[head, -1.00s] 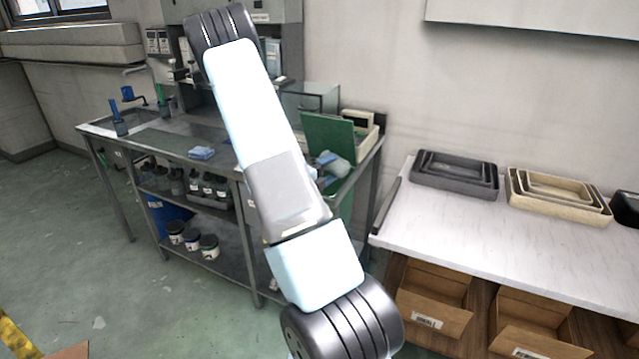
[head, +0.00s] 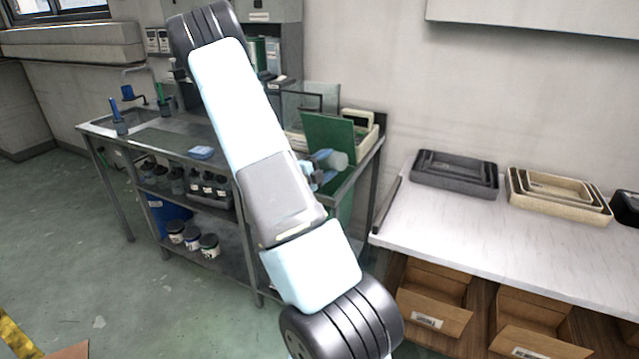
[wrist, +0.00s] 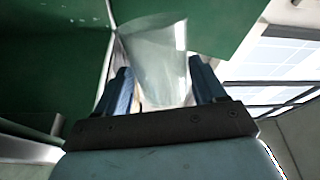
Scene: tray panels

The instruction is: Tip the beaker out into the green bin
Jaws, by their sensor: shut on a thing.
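My gripper (head: 318,168) is partly hidden behind my arm in the head view, at the right end of the metal bench. In the wrist view my gripper (wrist: 160,74) has its two blue fingers on either side of the clear beaker (wrist: 156,48), shut on it. The beaker also shows in the head view (head: 338,160), lying nearly level with its end to the right. An upright green panel (head: 328,132) stands just behind it, and green (head: 345,205) shows below; these look like the green bin. Green surfaces fill the wrist view's left and top. The beaker's contents cannot be made out.
The metal bench (head: 160,142) carries a blue cloth (head: 201,152), with bottles and jars on its lower shelves. A beige box (head: 362,128) stands behind the green panel. A white-topped table (head: 450,215) with nested trays (head: 455,175) is at right.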

